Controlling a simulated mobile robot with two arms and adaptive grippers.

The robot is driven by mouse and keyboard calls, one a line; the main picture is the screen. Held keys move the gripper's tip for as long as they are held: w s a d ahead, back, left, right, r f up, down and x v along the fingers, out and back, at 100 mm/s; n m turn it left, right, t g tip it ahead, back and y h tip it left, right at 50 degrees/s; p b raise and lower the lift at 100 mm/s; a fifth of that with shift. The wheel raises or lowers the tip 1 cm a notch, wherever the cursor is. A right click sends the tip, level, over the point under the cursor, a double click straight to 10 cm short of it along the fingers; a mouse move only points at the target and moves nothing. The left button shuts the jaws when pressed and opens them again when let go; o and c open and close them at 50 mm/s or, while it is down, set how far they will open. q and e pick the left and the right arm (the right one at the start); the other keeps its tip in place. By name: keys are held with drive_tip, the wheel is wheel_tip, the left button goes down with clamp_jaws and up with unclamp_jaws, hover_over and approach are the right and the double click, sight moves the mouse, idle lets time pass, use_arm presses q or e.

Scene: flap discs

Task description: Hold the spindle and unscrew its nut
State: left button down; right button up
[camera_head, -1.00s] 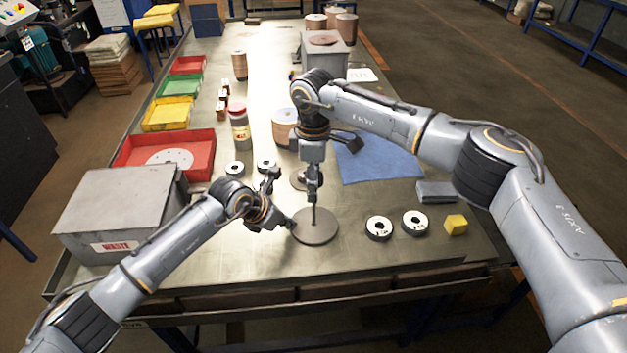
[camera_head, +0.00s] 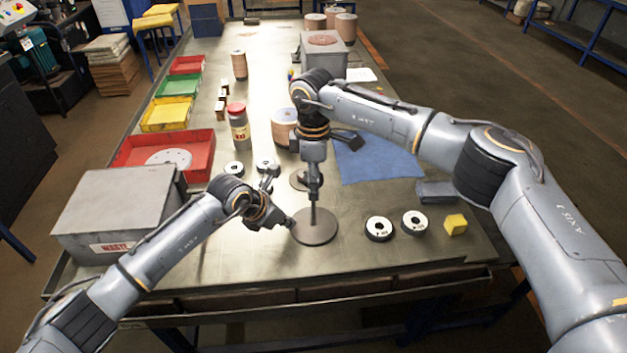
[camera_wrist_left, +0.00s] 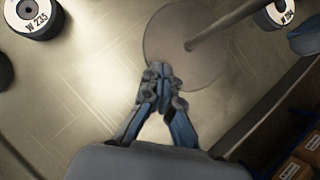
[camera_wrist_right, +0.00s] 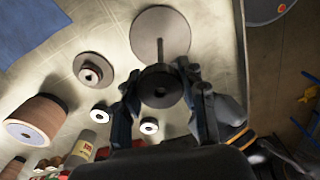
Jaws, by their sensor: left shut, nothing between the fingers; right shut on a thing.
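The spindle (camera_head: 327,228) stands on the table as a round grey base with a thin upright rod. It also shows in the left wrist view (camera_wrist_left: 165,32) and the right wrist view (camera_wrist_right: 174,22). My right gripper (camera_head: 313,192) is above the base at the rod's upper end, pointing down. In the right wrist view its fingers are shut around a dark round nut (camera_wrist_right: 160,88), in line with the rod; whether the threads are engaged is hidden. My left gripper (camera_head: 290,222) is low at the base's left edge. Its fingertips (camera_wrist_left: 158,75) are shut and empty, apart from the rod.
More discs (camera_head: 235,169) lie behind my left gripper. A grey waste box (camera_head: 115,210) and red tray (camera_head: 128,152) stand left. The table front is clear.

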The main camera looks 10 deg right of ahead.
use_arm(q)
drive_tip(key=shift+r, duration=2.15)
drive_tip(key=v, duration=0.8)
use_arm(e)
drive_tip(key=shift+r, duration=0.15)
